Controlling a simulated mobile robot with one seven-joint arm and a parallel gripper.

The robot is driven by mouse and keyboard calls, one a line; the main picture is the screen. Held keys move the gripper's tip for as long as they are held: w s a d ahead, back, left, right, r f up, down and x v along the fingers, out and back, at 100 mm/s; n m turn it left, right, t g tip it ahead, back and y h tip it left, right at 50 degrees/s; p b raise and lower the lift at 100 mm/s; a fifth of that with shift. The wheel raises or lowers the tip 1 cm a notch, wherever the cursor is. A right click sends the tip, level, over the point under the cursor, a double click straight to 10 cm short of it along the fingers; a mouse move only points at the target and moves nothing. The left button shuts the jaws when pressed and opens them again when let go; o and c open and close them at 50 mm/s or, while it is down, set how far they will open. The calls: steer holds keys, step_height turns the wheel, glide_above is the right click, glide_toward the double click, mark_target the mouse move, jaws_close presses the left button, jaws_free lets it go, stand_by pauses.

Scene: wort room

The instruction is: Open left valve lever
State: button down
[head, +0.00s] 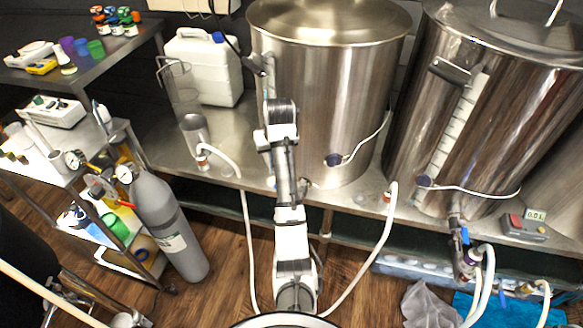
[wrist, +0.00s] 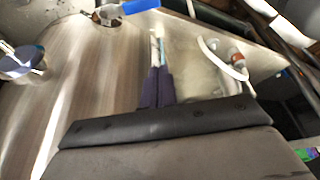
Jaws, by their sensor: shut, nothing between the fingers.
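The left kettle (head: 325,110) is a tall steel vessel on the bench. Its curved steel wall (wrist: 75,85) fills the left of the wrist view. A blue valve lever (wrist: 141,6) shows at the top edge of the wrist view, beside a round steel fitting (wrist: 108,14). My gripper (wrist: 158,70) is shut and empty, its dark fingers together and pointing toward the lever, apart from it in the picture. In the head view my arm stands in front of the left kettle and hides the left valve and the gripper. The right valve (head: 463,236) is on the right kettle.
The right kettle (head: 480,110) stands beside the left one. White hoses (head: 355,285) hang at the bench front. A gas cylinder (head: 170,225) and a cart stand left. A white jug (head: 205,65) is on the bench. A probe with a white cable (wrist: 20,62) is on the kettle wall.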

step_height(320, 180, down, 10)
steer(key=s+d+p, duration=0.1)
steer(key=p, duration=0.2)
stand_by(0.5)
steer(key=shift+s, duration=0.1)
steer(key=shift+s+d+g, duration=0.1)
steer(key=shift+d+g, duration=0.1)
steer(key=shift+g, duration=0.1)
steer(key=shift+s+r+n, duration=0.1)
steer(key=shift+s+n, duration=0.05)
steer(key=shift+n, duration=0.15)
